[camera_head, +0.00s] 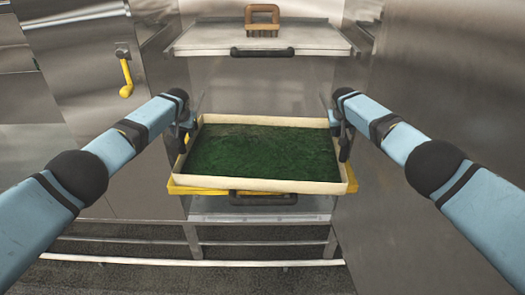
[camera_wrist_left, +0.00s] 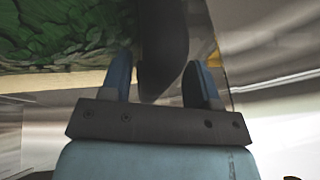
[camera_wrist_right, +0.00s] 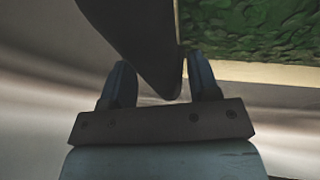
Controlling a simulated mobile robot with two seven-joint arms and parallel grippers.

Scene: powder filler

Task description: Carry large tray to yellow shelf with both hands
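The large tray (camera_head: 272,184) has a cream rim and a dark green textured filling. It lies at the yellow shelf (camera_head: 182,188), whose yellow edge shows under its left front and at its right end. The tray sits slightly askew to that edge; whether it touches the shelf is hidden. My left gripper (camera_head: 183,135) is at the tray's left end, its fingers on either side of a dark handle (camera_wrist_left: 165,50) that fills the gap. My right gripper (camera_head: 343,143) is at the right end, its fingers likewise around a dark handle (camera_wrist_right: 135,40).
A yellow lever (camera_head: 126,78) is on the left panel. Metal walls flank both arms, and a rail (camera_head: 190,262) runs low in front.

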